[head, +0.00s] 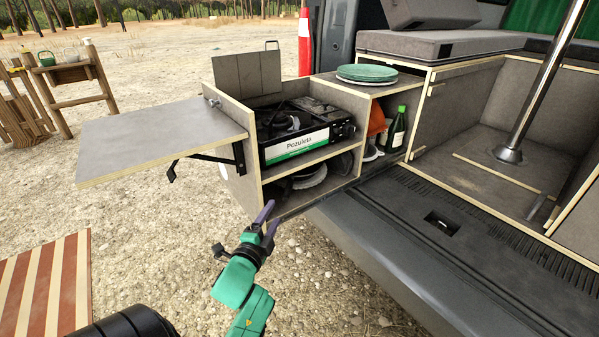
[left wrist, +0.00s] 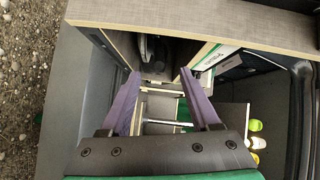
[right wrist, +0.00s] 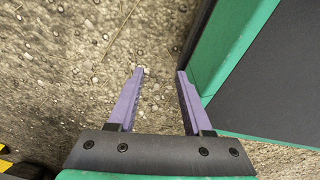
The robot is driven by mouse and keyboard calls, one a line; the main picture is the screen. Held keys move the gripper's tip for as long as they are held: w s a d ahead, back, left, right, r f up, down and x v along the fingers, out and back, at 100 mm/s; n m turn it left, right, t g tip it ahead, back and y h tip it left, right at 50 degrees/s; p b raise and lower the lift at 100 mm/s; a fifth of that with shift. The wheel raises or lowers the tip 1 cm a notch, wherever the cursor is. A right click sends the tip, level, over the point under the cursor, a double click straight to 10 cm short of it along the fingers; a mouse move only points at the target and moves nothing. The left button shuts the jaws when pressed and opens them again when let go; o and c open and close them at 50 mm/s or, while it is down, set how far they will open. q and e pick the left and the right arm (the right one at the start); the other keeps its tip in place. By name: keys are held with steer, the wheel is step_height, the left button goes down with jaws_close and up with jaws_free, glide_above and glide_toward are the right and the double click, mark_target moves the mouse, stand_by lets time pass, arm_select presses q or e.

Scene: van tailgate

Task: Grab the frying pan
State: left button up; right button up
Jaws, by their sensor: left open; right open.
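Dark round cookware (head: 308,178), with a paler rim, lies in the low shelf under the stove. It looks like the frying pan, but shadow and the shelf hide most of it. My left gripper (head: 271,214) is open and empty, just in front of the lower corner of that shelf. In the left wrist view its purple fingers (left wrist: 160,73) are apart, facing the shelf opening, where a dark curved shape (left wrist: 146,48) shows. My right gripper (right wrist: 160,72) is open and empty above gravel in the right wrist view; it does not show in the head view.
A camping stove (head: 300,135) sits on the shelf above. A fold-out side table (head: 155,138) juts out left. Green plates (head: 367,73) lie on the cabinet top; a green bottle (head: 396,130) stands in the neighbouring compartment. The van bumper (head: 420,270) runs along the right. Open gravel lies in front.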

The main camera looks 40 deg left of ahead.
mark_target(289, 188)
arm_select(q)
steer(key=b+x, duration=0.1)
steer(key=x, duration=1.2)
steer(key=shift+w+d+f, duration=0.1)
steer(key=shift+w+f, duration=0.1)
steer(key=shift+w, duration=0.05)
steer(key=shift+s+r, duration=0.1)
steer(key=shift+c, duration=1.2)
jaws_close()
arm_select(e)
steer(key=w, duration=0.3)
steer(key=shift+a+r, duration=0.2)
steer(key=shift+a, duration=0.1)
arm_select(q)
steer(key=shift+r, duration=0.1)
